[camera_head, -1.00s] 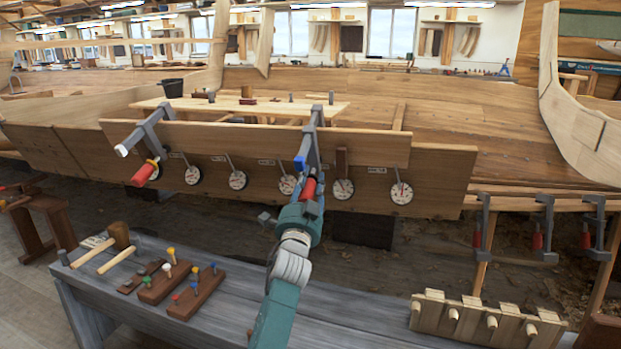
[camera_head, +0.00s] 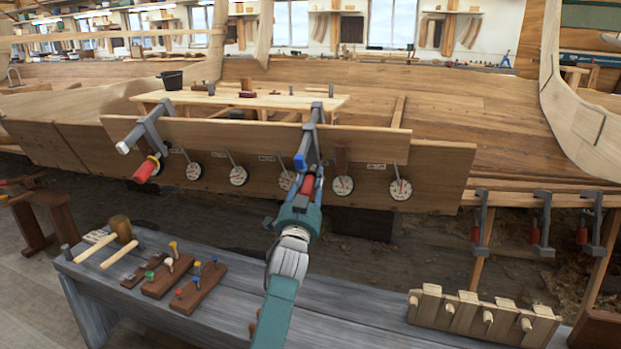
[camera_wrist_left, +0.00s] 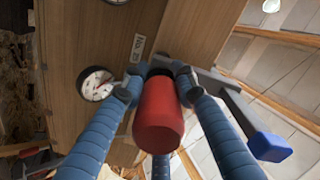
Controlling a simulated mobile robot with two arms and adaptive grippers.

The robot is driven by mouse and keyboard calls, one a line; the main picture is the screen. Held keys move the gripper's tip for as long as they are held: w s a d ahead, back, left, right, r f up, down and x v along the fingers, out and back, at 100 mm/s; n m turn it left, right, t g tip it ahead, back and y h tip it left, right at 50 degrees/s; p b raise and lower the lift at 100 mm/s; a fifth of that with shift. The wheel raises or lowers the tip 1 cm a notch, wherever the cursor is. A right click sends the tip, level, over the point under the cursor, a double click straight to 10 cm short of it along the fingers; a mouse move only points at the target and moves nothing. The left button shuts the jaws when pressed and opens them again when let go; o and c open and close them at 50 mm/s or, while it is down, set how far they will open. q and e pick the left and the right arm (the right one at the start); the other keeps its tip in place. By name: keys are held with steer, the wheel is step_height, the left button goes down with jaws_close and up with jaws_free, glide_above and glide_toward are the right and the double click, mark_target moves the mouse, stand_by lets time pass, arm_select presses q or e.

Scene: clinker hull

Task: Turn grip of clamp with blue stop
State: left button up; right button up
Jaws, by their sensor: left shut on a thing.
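The clamp with the blue stop (camera_head: 300,162) is set over the upper plank in the middle of the head view. Its grey bar (camera_head: 314,140) runs up over the plank's top edge. Its red grip (camera_head: 307,185) hangs below. My left gripper (camera_head: 303,199) is shut on the red grip from below. In the left wrist view, blue fingers close around the red grip (camera_wrist_left: 159,115), near its upper end. The blue stop (camera_wrist_left: 269,147) shows at the right there. A second clamp, with a white stop (camera_head: 123,147) and red grip (camera_head: 145,171), is on the plank's left. My right gripper is not in view.
Round dials (camera_head: 343,185) hang in a row along the lower plank, close beside my gripper. A grey bench (camera_head: 340,307) below carries a mallet (camera_head: 119,228), peg blocks (camera_head: 197,288) and a wooden peg rack (camera_head: 482,317). Several spare clamps (camera_head: 540,225) hang at the right.

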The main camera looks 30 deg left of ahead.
arm_select(q)
steer(key=o, duration=1.2)
steer(key=shift+c, duration=0.2)
steer(key=v, duration=1.2)
